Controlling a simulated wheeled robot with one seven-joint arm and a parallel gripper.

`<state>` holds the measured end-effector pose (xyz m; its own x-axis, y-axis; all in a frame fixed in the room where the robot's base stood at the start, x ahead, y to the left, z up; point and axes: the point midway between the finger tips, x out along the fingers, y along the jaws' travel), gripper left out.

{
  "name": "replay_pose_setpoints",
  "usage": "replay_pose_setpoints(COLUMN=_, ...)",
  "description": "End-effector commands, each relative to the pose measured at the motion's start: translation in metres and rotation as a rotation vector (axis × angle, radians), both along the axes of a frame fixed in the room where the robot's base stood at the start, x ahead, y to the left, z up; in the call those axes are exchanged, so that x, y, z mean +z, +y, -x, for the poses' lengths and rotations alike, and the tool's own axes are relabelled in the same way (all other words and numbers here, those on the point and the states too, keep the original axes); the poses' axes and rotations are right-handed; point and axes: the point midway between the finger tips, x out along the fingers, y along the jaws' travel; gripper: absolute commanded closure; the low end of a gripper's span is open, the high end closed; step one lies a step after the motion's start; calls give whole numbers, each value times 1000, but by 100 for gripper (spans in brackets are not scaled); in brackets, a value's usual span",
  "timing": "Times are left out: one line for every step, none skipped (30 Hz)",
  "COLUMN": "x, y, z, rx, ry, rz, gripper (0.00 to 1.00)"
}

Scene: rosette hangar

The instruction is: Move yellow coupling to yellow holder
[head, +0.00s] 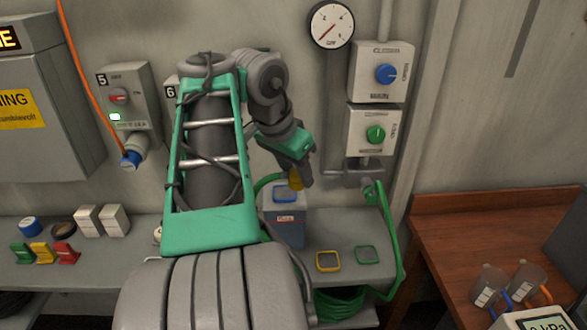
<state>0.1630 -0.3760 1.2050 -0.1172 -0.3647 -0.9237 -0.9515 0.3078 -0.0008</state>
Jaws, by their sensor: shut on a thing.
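My gripper (297,174) hangs at the end of the green and grey arm, in front of the wall and above the grey box. It is shut on the yellow coupling (295,182), a small yellow piece mostly hidden between the fingers. The coupling is just over or near the blue-framed top of the box; I cannot tell if it touches. A yellow square frame (327,261) lies on the bench to the lower right of the gripper. A yellow wedge-like block (41,252) stands at the far left of the bench. Which of these is the yellow holder is not clear.
The grey box (286,226) stands on the bench (345,238). A green square frame (367,254) lies right of the yellow one. A green hose (391,240) runs down the bench's right side. Green (21,252) and red (66,253) blocks flank the yellow block.

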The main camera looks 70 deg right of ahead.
Motion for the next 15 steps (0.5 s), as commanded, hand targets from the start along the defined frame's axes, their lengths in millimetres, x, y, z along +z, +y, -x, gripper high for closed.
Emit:
replay_pose_setpoints(x=0, y=0, z=0, rx=0, ry=0, rz=0, gripper=100)
replay_pose_setpoints(x=0, y=0, z=0, rx=0, ry=0, rz=0, gripper=100)
replay_pose_setpoints(x=0, y=0, z=0, rx=0, ry=0, rz=0, gripper=100)
replay_pose_setpoints(x=0, y=0, z=0, rx=0, ry=0, rz=0, gripper=100)
replay_pose_setpoints(x=0, y=0, z=0, rx=0, ry=0, rz=0, gripper=100)
replay_pose_setpoints(x=0, y=0, z=0, rx=0, ry=0, rz=0, gripper=100)
replay_pose_setpoints(x=0, y=0, z=0, rx=0, ry=0, rz=0, gripper=100)
replay_pose_setpoints(x=0, y=0, z=0, rx=0, ry=0, rz=0, gripper=100)
replay_pose_setpoints(x=0, y=0, z=0, rx=1, ry=0, rz=0, gripper=100)
replay_pose_setpoints(x=0, y=0, z=-1, rx=3, ry=0, rz=0, gripper=100)
replay_pose_setpoints(x=0, y=0, z=-3, rx=9, ry=1, rz=0, gripper=100)
replay_pose_setpoints(x=-1, y=1, z=-8, rx=24, ry=2, rz=1, gripper=100)
replay_pose_setpoints(x=-1, y=2, z=-13, rx=41, ry=2, rz=0, gripper=100)
replay_pose_setpoints(x=-2, y=3, z=-21, rx=65, ry=4, rz=1, gripper=100)
replay_pose_setpoints(x=-3, y=6, z=-33, rx=103, ry=4, rz=1, gripper=100)
